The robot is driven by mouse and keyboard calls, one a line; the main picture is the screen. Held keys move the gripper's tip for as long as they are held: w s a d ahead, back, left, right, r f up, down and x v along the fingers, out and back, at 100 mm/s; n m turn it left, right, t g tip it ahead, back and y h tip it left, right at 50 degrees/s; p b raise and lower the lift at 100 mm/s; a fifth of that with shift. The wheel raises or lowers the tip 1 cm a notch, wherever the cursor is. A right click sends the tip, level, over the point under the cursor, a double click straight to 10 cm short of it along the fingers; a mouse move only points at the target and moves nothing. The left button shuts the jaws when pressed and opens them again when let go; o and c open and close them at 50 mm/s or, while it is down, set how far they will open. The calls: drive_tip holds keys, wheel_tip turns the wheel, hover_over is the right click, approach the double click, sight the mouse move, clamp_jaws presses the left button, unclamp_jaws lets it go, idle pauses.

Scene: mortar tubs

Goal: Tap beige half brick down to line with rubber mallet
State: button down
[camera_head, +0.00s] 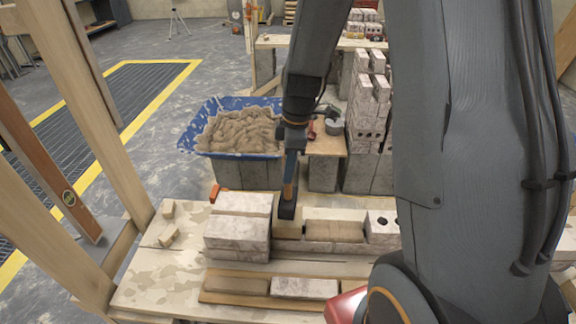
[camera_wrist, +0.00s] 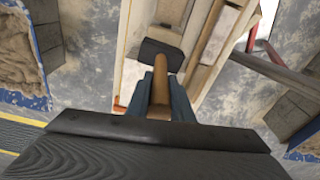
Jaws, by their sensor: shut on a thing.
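My gripper (camera_head: 290,178) is shut on the handle of a rubber mallet and points down over the brick work. The mallet's black head (camera_head: 287,209) hangs just right of the taller whitish brick stack. In the wrist view, the brown handle (camera_wrist: 160,82) stands between my blue fingers and the black head (camera_wrist: 161,54) lies beyond it. Tan brick faces (camera_head: 334,231) show in the lower course right of the mallet; I cannot tell for sure which is the beige half brick. The head appears above the course, and contact cannot be made out. No line shows clearly.
The whitish stack (camera_head: 238,222) stands close left of the mallet. A cored brick (camera_head: 382,226) stands to the right. A plank (camera_head: 222,296) with bricks lies in front. Behind are a blue mortar tub (camera_head: 204,152) and a tall brick pile (camera_head: 366,110).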

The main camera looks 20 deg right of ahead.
drive_tip(key=shift+n, duration=0.4)
drive_tip(key=shift+f, duration=0.1)
wheel_tip(320, 180, down, 4)
drive_tip(key=b, duration=0.2)
drive_tip(key=shift+r+b, duration=0.2)
drive_tip(key=shift+b, duration=0.1)
wheel_tip(320, 180, up, 4)
drive_tip(key=p, duration=0.3)
drive_tip(key=shift+r, duration=0.15)
drive_tip(key=shift+s, duration=0.1)
